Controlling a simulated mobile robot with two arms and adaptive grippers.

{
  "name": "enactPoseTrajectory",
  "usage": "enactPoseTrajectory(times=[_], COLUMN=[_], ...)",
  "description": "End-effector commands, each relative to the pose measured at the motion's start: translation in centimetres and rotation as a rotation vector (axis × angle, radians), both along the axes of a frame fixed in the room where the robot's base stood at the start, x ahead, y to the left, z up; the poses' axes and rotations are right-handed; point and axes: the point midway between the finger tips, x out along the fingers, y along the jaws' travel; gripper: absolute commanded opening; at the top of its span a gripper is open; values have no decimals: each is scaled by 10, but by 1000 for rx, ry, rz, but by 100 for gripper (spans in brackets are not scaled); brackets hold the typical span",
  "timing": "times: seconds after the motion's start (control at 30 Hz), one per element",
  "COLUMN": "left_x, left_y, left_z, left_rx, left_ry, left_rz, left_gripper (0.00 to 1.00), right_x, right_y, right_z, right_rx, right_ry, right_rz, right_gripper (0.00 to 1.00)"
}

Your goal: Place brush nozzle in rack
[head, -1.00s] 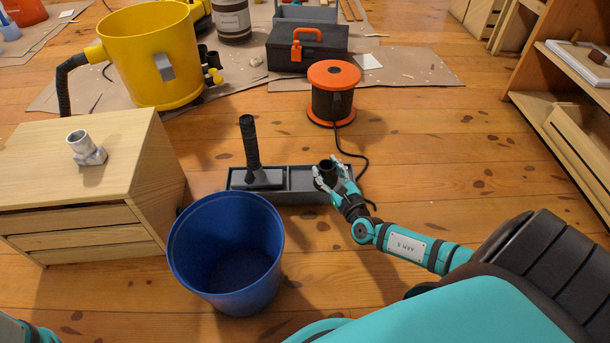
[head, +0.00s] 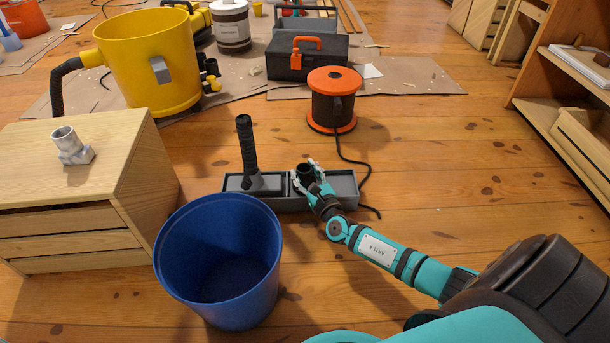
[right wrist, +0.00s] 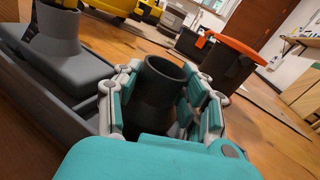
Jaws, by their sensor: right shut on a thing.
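The rack (head: 343,186) is a long grey tray on the wooden floor, with a divider. A grey floor nozzle with a tall black ribbed tube (head: 246,145) stands in its left compartment. My right gripper (head: 307,174) is over the middle of the rack, shut on a short black round nozzle (head: 304,171), likely the brush nozzle. In the right wrist view the black nozzle (right wrist: 155,95) sits upright between the teal finger pads, its open end up. Its lower end is hidden, so I cannot tell whether it touches the rack floor. My left gripper is out of view.
A blue bin (head: 220,262) stands in front of the rack. A wooden drawer cabinet (head: 110,140) with a grey pipe fitting (head: 72,147) is at left. An orange cable reel (head: 333,100) stands behind, its black cable running beside the rack's right end.

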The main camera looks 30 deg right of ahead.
Motion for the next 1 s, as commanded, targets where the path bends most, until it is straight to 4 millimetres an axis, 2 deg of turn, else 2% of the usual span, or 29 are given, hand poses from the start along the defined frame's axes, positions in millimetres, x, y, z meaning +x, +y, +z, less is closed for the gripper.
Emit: enactPoseTrajectory(times=[0.07, 0.1, 0.27, 0.57, 0.67, 0.77, 1.0], left_x=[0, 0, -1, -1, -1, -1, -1], left_y=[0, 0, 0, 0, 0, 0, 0], left_z=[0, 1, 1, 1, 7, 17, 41], left_rx=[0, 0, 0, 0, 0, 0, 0], left_ry=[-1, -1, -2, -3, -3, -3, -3], left_rz=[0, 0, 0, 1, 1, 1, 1], left_gripper=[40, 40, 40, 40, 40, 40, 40], right_x=[0, 0, 0, 0, -8, -24, -76], right_y=[0, 0, 0, 0, 1, 4, 11], right_z=[-1, -2, -2, 0, 2, 3, 4], right_rx=[0, 0, 1, 1, -1, 0, 0], right_ry=[0, 1, 1, 0, 3, 4, 5], right_rz=[0, 0, 0, 0, 2, 1, 1], right_gripper=[0, 42, 63, 65, 65, 65, 65])
